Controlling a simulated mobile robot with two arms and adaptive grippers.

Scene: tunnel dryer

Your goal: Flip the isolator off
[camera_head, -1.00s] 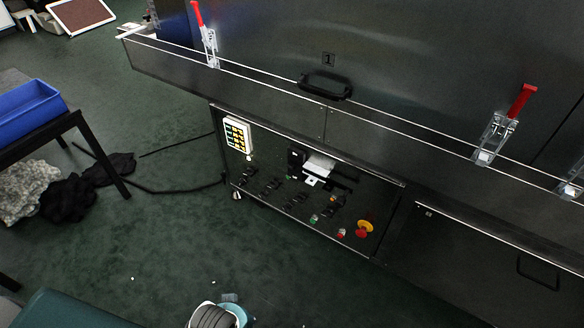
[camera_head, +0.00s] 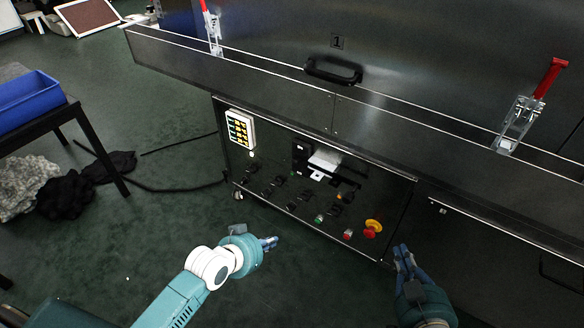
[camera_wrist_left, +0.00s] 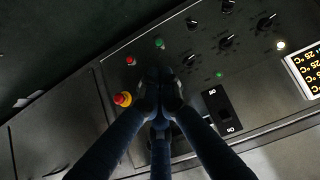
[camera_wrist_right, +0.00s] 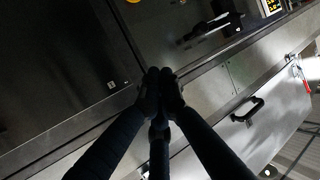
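The control panel (camera_head: 270,165) is on the front of the dark machine. It bears a black switch block (camera_head: 301,158), seen in the left wrist view (camera_wrist_left: 222,110) with a white marking at each end. This may be the isolator; its lever position is unclear. A red knob on a yellow base (camera_head: 372,229) sits at the panel's lower right, also in the left wrist view (camera_wrist_left: 122,99). My left gripper (camera_head: 274,242) is shut and empty, in front of and below the panel. My right gripper (camera_head: 402,250) is shut and empty, right of the red knob.
Several black knobs and a green and a red button (camera_head: 347,234) line the panel beside a lit display (camera_head: 240,129). A ledge (camera_head: 255,90) with red-handled clamps (camera_head: 550,80) juts above. A table with a blue bin (camera_head: 28,100) stands left. Open floor lies in front.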

